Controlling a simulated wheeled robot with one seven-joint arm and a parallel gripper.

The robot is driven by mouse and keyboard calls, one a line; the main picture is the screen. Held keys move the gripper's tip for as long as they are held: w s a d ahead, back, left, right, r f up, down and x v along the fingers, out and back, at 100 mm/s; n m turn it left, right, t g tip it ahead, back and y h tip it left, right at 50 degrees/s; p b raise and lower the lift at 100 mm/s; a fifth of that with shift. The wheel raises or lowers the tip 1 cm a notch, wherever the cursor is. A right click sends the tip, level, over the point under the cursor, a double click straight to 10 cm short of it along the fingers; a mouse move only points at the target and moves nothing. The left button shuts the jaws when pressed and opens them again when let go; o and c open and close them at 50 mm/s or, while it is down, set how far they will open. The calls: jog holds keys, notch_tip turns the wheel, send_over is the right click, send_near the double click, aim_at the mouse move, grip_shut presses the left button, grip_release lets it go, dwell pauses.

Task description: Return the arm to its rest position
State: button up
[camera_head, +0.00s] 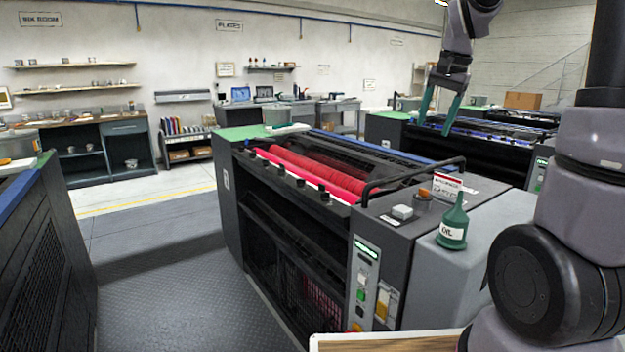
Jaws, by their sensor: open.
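My gripper (436,117) hangs at the upper right of the head view, its two green fingers pointing down and spread apart. Nothing shows between the fingers. It appears in front of a farther dark press and above the level of the near press. My arm's thick grey links fill the right edge of the picture. The arm's middle part is cut off by the top edge.
A press unit (228,185) with red rollers (318,174) stands in the centre. A green oil bottle (453,228) stands on its right-hand housing, near my arm. Another machine (50,270) stands at left. The floor walkway (175,275) between them is clear.

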jog(key=s+a+r+n+t, duration=0.1)
jog(key=s+a+n+t, duration=0.1)
jog(key=s, duration=0.8)
jog(key=s+a+r+n+t, duration=0.2)
jog(key=s+a, duration=0.1)
jog(key=s, duration=0.7)
jog(key=shift+a+r+n+y, duration=0.25)
jog(key=shift+a+n+y, duration=0.05)
jog(key=shift+a+y, duration=0.1)
jog(key=shift+s, duration=0.1)
jog(key=shift+c, duration=0.3)
